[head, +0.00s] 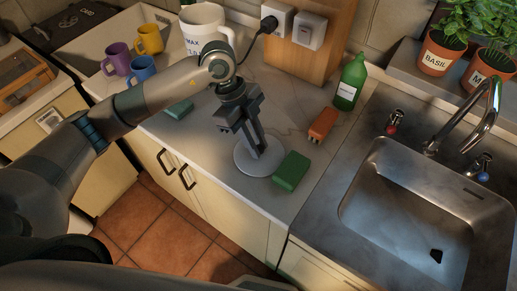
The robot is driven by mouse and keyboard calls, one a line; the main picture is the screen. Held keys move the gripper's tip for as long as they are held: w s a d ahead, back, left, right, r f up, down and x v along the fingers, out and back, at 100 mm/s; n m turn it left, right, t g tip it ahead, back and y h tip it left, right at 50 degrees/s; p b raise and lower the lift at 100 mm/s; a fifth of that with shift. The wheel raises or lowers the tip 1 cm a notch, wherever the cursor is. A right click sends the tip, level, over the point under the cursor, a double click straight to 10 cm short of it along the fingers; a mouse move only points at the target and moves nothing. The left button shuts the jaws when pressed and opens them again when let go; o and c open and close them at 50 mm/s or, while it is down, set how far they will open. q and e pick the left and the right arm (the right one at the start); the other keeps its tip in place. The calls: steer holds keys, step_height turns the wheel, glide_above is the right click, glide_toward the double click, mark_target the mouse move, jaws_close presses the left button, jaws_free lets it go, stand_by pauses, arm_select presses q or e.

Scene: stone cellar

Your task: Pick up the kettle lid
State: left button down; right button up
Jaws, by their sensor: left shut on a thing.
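The kettle lid (262,168) is a round pale grey disc over the worktop, just left of a green block. My left gripper (256,147) comes down on it from above and is shut on it, at its middle. I cannot tell whether the lid touches the worktop or hangs just above it. The white kettle (205,20), marked with MAX, stands at the back of the worktop with its top open. My arm hides part of the kettle's lower side. My right gripper does not show.
A green block (291,171), an orange block (323,124) and a green bottle (350,82) stand to the right, before the sink (357,213). A teal block (180,110) lies left of the gripper. Purple (118,58), yellow (149,40) and blue (142,69) mugs stand at back left.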

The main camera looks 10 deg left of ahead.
mark_target(266, 158)
arm_select(q)
steer(key=shift+r, duration=0.15)
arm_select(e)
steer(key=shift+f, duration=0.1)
